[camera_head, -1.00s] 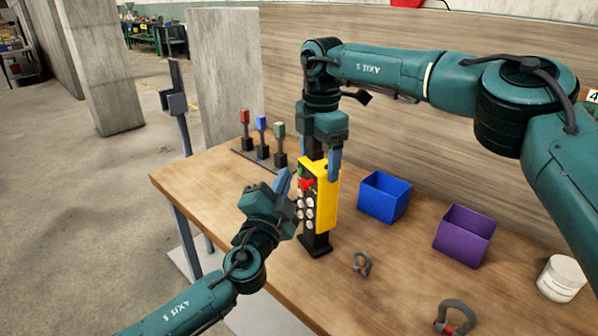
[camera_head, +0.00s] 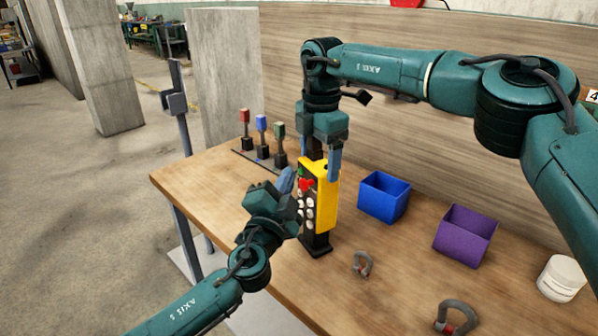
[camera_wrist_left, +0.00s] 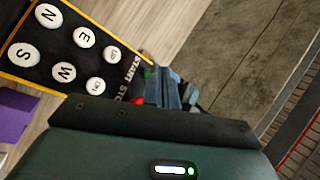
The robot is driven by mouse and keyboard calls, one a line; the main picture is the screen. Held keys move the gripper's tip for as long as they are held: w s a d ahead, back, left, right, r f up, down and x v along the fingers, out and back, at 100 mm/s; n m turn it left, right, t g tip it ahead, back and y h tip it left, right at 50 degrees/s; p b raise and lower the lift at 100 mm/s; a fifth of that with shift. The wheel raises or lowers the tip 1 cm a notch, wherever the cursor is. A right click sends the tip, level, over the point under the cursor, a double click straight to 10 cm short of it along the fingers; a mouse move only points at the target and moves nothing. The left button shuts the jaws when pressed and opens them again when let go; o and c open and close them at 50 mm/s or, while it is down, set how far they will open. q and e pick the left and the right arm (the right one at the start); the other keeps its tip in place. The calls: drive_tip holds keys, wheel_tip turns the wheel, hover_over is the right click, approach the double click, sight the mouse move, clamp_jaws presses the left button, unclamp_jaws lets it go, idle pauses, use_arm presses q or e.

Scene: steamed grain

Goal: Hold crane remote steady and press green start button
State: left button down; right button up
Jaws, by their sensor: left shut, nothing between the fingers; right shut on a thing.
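The yellow crane remote (camera_head: 327,200) stands upright on the table, its dark button face toward the left. Its green start button (camera_head: 300,172) is near the top, above a red button (camera_head: 306,185) and several white lettered buttons. My right gripper (camera_head: 320,170) is shut on the remote's top from above. My left gripper (camera_head: 288,178) is shut and empty, its fingertips close beside the upper button face. In the left wrist view the green button (camera_wrist_left: 148,73) and red button (camera_wrist_left: 137,100) lie right at the fingers, which partly hide them; I cannot tell whether they touch.
Red, blue and green levers (camera_head: 262,135) stand behind the remote. A blue bin (camera_head: 384,200), a purple bin (camera_head: 463,238), a white tub (camera_head: 562,278) and two shackles (camera_head: 362,264) are to the right. The wooden table (camera_head: 215,180) is clear at its left end.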

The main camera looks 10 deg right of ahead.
use_arm(q)
drive_tip(key=shift+w+d, duration=0.2)
drive_tip(key=shift+d, duration=0.25)
idle(0.7)
idle(0.4)
drive_tip(key=shift+s+a, duration=0.35)
drive_tip(key=shift+a, duration=0.45)
drive_tip(key=a, duration=0.1)
drive_tip(key=s+a, duration=0.1)
drive_tip(key=a, duration=0.2)
drive_tip(key=shift+s+a, duration=0.35)
use_arm(e)
drive_tip(key=o, duration=1.4)
drive_tip(key=shift+r, duration=0.1)
